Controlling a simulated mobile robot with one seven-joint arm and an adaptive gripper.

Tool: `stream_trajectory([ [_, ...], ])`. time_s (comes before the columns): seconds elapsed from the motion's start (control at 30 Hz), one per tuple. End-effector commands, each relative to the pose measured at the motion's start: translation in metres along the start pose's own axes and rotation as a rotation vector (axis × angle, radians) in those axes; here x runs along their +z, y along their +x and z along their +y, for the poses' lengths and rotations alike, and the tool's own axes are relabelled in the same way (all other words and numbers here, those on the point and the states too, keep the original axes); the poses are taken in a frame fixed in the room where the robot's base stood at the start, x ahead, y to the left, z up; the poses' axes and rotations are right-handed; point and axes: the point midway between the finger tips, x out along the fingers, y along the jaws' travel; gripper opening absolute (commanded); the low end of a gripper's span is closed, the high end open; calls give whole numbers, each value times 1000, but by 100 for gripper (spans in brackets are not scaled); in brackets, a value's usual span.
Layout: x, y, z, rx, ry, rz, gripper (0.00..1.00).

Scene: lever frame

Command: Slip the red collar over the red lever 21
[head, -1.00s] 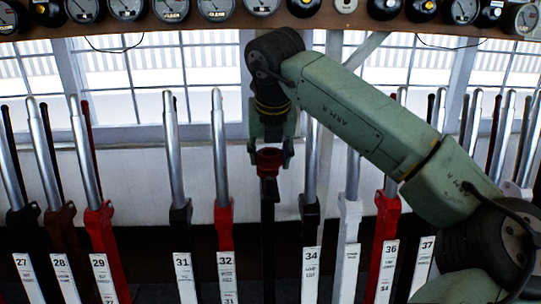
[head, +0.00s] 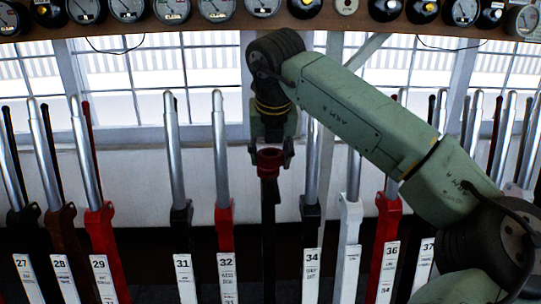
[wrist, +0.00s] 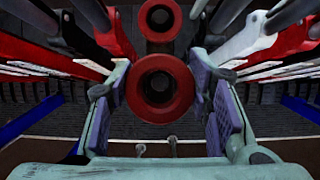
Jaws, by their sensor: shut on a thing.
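The red collar (head: 269,160) is a thick ring between my fingers, in front of the row of levers. My gripper (head: 270,153) points down and is shut on it. In the wrist view the collar (wrist: 188,90) is a red ring with a dark hole, between the two grey pads of my gripper (wrist: 161,92). A dark upright post shows directly below the collar in the head view; I cannot tell whether the collar rests on it. No lever labelled 21 is readable in the head view.
Red levers 29 (head: 107,250), 32 (head: 224,225) and 36 (head: 388,220) stand among black, brown and white ones. Levers crowd both sides of my gripper. A second, smaller-looking red ring (wrist: 160,36) shows beyond the collar. Gauges line a shelf (head: 200,30) above.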

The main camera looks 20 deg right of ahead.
Motion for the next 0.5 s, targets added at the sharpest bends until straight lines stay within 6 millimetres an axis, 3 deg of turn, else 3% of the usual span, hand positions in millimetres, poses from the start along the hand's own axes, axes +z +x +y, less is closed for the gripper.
stream_trajectory([
  [0.5, -5, 9, 0, 0, 0, 0, 21],
])
